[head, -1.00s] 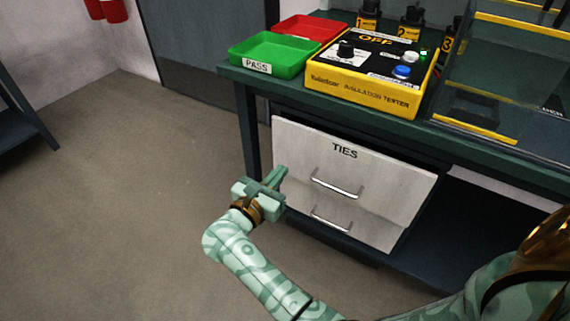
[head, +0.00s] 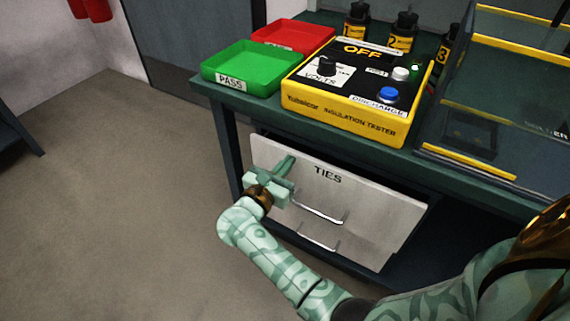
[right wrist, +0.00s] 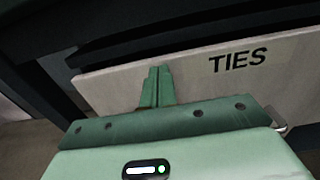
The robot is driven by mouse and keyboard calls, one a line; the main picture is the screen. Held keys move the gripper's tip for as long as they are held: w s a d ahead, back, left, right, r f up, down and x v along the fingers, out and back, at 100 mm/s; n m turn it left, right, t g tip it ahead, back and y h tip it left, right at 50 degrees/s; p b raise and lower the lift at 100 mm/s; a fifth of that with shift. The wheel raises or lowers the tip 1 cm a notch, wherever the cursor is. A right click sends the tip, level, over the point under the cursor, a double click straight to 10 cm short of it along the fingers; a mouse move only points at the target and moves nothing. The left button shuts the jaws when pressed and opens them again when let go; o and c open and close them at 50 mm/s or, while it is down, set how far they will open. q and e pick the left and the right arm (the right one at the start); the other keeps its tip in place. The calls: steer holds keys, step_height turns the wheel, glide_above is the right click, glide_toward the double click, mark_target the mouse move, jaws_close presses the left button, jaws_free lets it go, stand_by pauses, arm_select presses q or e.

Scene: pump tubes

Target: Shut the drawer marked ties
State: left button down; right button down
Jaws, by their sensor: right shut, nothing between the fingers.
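The drawer marked TIES (head: 375,205) has a pale front with a metal handle (head: 318,210), under the green bench. It stands out a little, with a dark gap above its top edge; its label and top edge also show in the right wrist view (right wrist: 290,72). My right gripper (head: 289,161) is shut and empty at the left part of the drawer front. In the right wrist view its fingertips (right wrist: 158,70) overlap the front near the top edge, left of the label; I cannot tell whether they touch. My left gripper is not in view.
A second handle (head: 320,243) sits lower on the pale front. On the bench (head: 215,100) are a green PASS tray (head: 255,84), a red tray (head: 300,31), a yellow insulation tester (head: 345,122) and several black bottles.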

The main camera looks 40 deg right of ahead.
mark_target(295, 150)
steer(key=shift+d, duration=0.1)
